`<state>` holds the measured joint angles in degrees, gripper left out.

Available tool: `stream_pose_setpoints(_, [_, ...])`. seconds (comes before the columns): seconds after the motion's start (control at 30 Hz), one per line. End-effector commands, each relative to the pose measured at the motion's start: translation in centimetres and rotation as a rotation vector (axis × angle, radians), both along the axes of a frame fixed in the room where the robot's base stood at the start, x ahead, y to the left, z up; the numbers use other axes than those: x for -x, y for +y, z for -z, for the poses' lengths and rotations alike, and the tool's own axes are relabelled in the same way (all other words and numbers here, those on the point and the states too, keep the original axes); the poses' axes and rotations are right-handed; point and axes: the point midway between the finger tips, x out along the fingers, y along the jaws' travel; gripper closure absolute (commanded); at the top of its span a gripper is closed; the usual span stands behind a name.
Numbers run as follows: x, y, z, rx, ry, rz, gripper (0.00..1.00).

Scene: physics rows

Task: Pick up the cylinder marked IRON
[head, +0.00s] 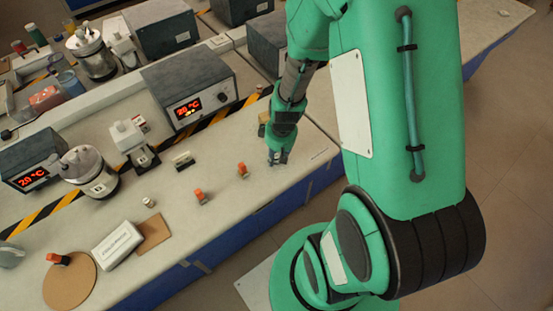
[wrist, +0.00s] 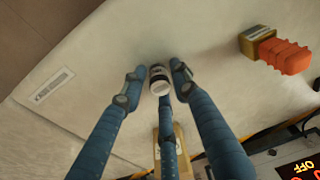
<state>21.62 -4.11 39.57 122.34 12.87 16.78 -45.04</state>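A small cylinder (wrist: 159,80) with a white side and dark bands stands on the pale bench in the wrist view, between my gripper's fingers. Its marking is too small to read. My gripper (wrist: 157,83) has three blue fingers spread around it, with a visible gap at the left finger; the third finger's tip is close to its near side. In the head view my gripper (head: 278,158) is low at the bench near its right front edge, and the cylinder there is hidden or too small to tell. Another small pale cylinder (head: 148,202) stands further left.
A tan block (wrist: 181,150) is close behind the fingers. A heater box (head: 188,88) stands at the back. The bench's front edge is near.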

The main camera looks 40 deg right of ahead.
Motion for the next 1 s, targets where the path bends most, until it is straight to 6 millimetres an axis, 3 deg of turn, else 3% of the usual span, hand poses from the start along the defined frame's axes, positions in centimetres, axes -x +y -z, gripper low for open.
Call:
stream_pose_setpoints(0.27, [0.0, 0.0, 0.0, 0.000, 0.000, 0.000, 0.71])
stream_pose_setpoints(0.43, [0.0, 0.0, 0.0, 0.000, 0.000, 0.000, 1.00])
stream_pose_setpoints(0.77, [0.0, 0.0, -0.1, 0.000, -0.001, 0.000, 1.00])
stream_pose_setpoints(1.0, [-0.1, 0.0, -1.3, 0.001, -0.002, 0.000, 1.00])
